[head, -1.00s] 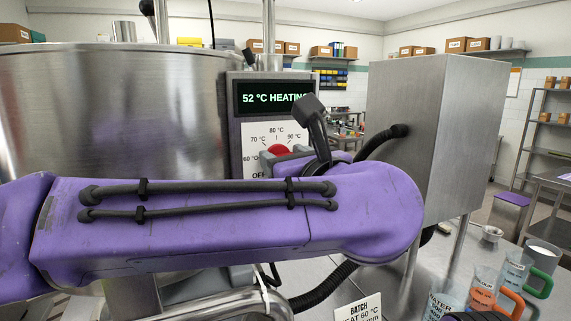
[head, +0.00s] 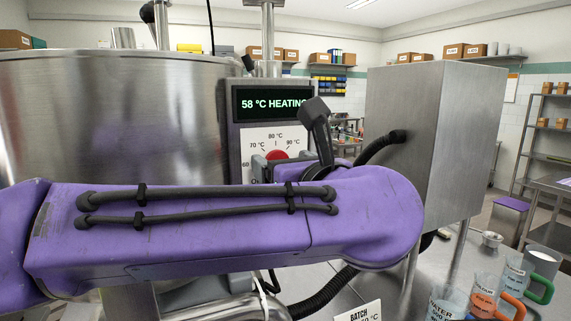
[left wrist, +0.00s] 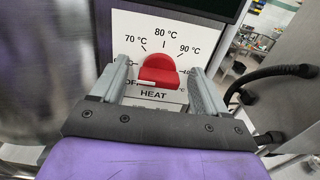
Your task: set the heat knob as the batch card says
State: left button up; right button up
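The red heat knob (left wrist: 160,70) sits on a white dial plate marked OFF, 70, 80 and 90 °C; its white mark points left, near the partly hidden low end of the scale. In the head view the knob (head: 277,155) shows above my arm. My left gripper (left wrist: 158,67) is open, one grey finger on each side of the knob, with gaps visible. The display (head: 273,104) reads 58 °C HEATING. The batch card (head: 358,314) is cut off at the bottom edge; "BATCH" and "°C" show. My right gripper is out of view.
A large steel kettle (head: 110,115) stands left of the panel. A steel box (head: 430,130) with a black hose stands right.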

pick_arm(q)
jog(key=b+v, duration=0.3)
jog(key=v, duration=0.7)
jog(key=shift+s+b, duration=0.2)
jog(key=shift+b, duration=0.1)
jog(key=shift+d+f, duration=0.1)
